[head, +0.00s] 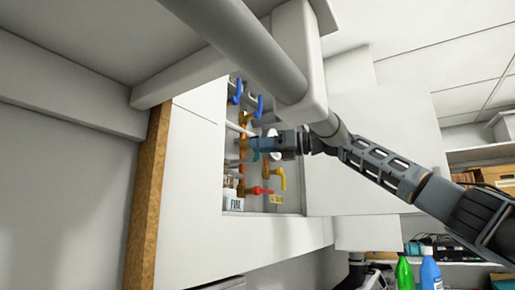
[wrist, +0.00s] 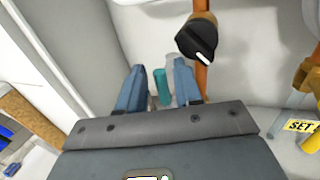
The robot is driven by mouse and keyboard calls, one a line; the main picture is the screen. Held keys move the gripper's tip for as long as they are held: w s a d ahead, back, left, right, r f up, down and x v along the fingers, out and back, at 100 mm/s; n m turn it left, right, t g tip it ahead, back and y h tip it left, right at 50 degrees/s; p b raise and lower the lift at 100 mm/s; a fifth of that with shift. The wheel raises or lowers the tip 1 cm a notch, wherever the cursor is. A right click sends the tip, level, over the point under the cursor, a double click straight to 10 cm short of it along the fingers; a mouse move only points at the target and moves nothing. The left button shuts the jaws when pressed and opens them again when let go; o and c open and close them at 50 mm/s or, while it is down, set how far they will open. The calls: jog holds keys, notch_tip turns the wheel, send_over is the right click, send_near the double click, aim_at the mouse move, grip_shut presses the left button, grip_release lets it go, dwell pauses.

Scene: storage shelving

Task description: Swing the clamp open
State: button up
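My gripper (head: 256,143) reaches into a wall cabinet with pipes and valves. In the wrist view its two blue-grey fingers (wrist: 158,72) are apart. A small teal piece (wrist: 163,90) shows between them, with a pale grey piece (wrist: 173,63) just beyond. The teal piece also shows below the fingers in the head view (head: 255,156). It may be part of the clamp, but I cannot tell for sure. I cannot see whether either finger touches it. My fingers and palm hide what lies behind and below.
A black knob (wrist: 196,40) on an orange pipe is close right of the fingers. A yellow handle (head: 281,178), a red handle (head: 262,190) and blue handles (head: 257,106) crowd the cabinet. The white cabinet side (head: 190,180) is at left; a grey panel (head: 80,40) overhangs.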

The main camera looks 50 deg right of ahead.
jog(key=b+v, duration=0.1)
jog(key=v, duration=0.5)
jog(key=shift+s+d, duration=0.25)
jog(key=shift+s, duration=0.1)
